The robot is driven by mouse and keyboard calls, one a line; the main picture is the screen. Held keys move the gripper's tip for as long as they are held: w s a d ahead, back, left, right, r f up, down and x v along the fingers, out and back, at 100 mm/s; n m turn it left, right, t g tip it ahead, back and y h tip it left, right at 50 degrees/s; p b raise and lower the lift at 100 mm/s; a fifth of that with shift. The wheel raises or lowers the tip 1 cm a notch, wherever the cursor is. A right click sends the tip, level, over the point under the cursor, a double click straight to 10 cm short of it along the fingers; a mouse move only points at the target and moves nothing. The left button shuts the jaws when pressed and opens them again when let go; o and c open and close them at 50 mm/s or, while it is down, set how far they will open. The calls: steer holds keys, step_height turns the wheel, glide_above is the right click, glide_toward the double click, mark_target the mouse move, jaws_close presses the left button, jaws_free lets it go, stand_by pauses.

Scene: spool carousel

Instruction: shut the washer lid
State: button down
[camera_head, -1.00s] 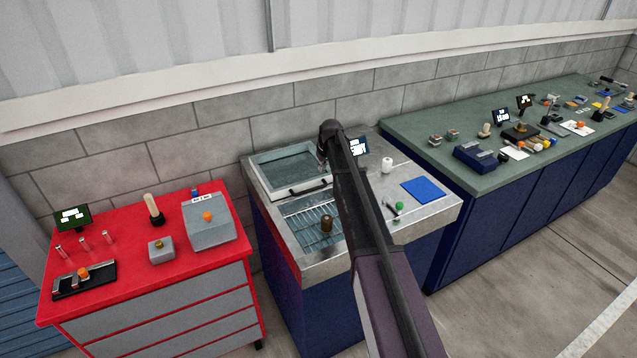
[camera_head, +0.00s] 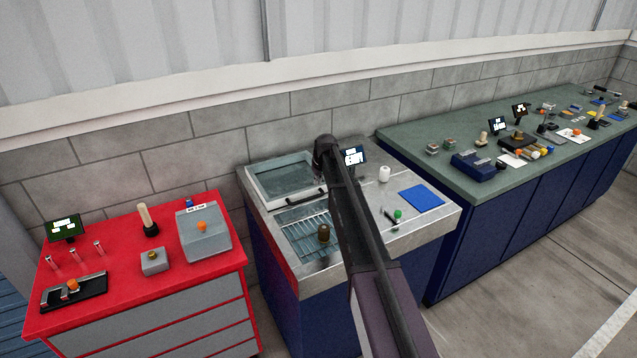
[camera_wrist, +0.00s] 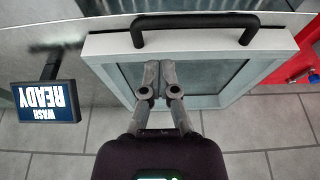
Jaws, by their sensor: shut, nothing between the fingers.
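The washer lid (camera_head: 250,188) is a pale frame around a glass pane. It stands open, tilted up at the back of the washer's steel top, and its black handle (camera_head: 306,199) is on the front edge. The wrist view is upside down and shows the lid frame (camera_wrist: 190,43) with the handle (camera_wrist: 195,22) at the top of the picture. My gripper (camera_wrist: 159,66) is shut and empty, its fingertips over the glass pane, short of the handle; contact cannot be told. In the head view my arm hides the gripper. The washer's open basin (camera_head: 290,232) shows a wire rack.
A brown spool-like piece (camera_head: 323,233) stands at the rack. A display (camera_wrist: 45,101) reading "WASH READY" stands beside the lid. A white cylinder (camera_head: 385,174), blue mat (camera_head: 421,198) and green-knobbed part (camera_head: 397,214) are right of my arm. A red cart (camera_head: 120,290) is left.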

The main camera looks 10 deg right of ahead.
steer(key=shift+b+x, duration=2.95)
steer(key=shift+x, duration=0.45)
steer(key=shift+s, duration=0.1)
steer(key=s+d, duration=0.3)
steer(key=s, duration=0.6)
steer(key=s+d, duration=0.3)
steer(key=s, duration=0.7)
steer(key=s+d, duration=0.3)
steer(key=s, duration=0.6)
steer(key=shift+s+d, duration=0.2)
steer(key=shift+s, duration=0.2)
steer(key=a+p+v, duration=0.1)
steer(key=p+v, duration=0.8)
steer(key=shift+d+r, duration=0.5)
